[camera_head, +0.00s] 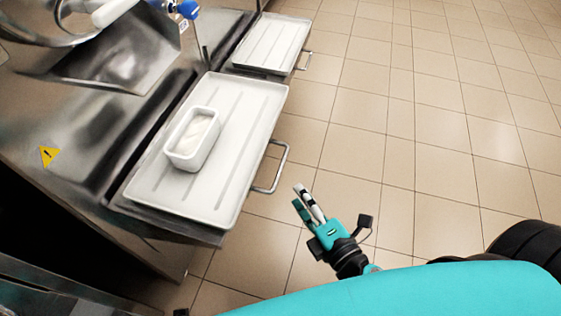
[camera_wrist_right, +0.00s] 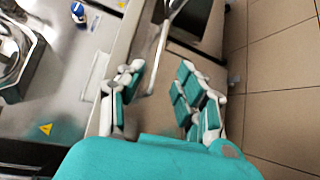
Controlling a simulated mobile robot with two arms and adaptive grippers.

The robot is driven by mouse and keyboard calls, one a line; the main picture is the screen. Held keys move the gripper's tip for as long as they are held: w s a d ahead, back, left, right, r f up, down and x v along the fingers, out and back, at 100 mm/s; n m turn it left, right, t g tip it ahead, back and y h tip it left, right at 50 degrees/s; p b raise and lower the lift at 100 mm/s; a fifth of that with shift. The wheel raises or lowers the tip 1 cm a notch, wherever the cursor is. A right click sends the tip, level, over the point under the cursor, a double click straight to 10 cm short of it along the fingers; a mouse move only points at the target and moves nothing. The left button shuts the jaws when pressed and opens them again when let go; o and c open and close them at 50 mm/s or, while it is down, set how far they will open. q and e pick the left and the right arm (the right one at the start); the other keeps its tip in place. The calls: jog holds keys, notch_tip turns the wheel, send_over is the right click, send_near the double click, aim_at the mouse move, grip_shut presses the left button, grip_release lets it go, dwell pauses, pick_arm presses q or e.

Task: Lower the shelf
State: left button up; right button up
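The near shelf (camera_head: 236,172) is a pale, ribbed tray-like surface at the front of the steel machine in the head view. It carries a white rectangular tub (camera_head: 180,158) with pale contents. A metal handle (camera_head: 278,171) sticks out from its right side. My right gripper (camera_head: 307,192) is to the right of and below the handle, apart from it in the head view. In the right wrist view its teal and white fingers (camera_wrist_right: 161,72) are spread and empty, and the handle (camera_wrist_right: 160,52) shows in the gap ahead of them. My left gripper is not in view.
A second, similar shelf (camera_head: 270,45) with its own handle (camera_head: 305,61) lies farther back. The steel machine body (camera_head: 95,130) bears a yellow warning sticker (camera_head: 48,156). Open tiled floor (camera_head: 430,130) lies to the right.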

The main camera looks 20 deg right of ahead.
aim_at(281, 166)
jog(key=shift+p+x, duration=0.75)
jog(key=shift+x, duration=4.7)
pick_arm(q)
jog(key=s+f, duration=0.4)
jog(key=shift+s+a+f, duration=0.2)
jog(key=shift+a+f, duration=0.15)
pick_arm(e)
grip_shut()
